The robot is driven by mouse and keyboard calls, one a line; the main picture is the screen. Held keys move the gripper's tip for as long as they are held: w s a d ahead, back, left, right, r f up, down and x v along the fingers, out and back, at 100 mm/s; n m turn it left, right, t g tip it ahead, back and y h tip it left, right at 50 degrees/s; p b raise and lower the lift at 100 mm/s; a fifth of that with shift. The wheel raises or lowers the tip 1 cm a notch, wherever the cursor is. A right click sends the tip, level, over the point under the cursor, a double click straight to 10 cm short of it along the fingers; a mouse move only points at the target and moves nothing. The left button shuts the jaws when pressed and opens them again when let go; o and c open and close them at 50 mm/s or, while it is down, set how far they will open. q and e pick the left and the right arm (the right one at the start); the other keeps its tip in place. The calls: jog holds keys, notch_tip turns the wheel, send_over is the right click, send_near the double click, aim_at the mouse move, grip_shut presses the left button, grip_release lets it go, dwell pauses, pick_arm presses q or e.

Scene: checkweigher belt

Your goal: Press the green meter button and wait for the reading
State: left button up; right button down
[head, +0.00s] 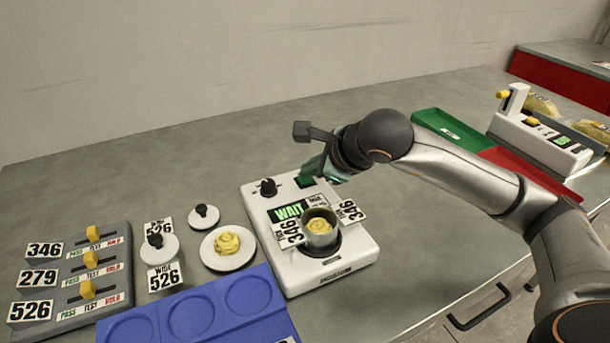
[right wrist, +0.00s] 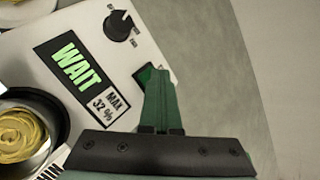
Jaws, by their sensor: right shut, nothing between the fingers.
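The white meter (head: 335,270) stands on the grey bench, and its display (head: 288,212) reads WAIT. The display also shows in the right wrist view (right wrist: 75,65). The green button (head: 304,181) is at the meter's back right corner; in the right wrist view it is mostly hidden behind my fingers. My right gripper (head: 322,176) is shut and empty, with its green fingertips (right wrist: 157,75) at the button. Contact seems likely, but I cannot tell how far the button is pressed. My left gripper is out of view.
A black knob (head: 268,187) stands left of the button. Left are a plate with yellow food (head: 227,248), a blue tray (head: 262,318) and a slider panel (head: 75,282). A green and red tray (head: 450,128) and a white device (head: 540,140) stand right.

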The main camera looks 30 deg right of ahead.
aim_at(310, 181)
jog(key=shift+r+p, duration=0.3)
jog(key=shift+r, duration=0.45)
jog(key=shift+r, duration=0.1)
jog(key=shift+r+p, duration=1.55)
jog(key=shift+r, duration=0.85)
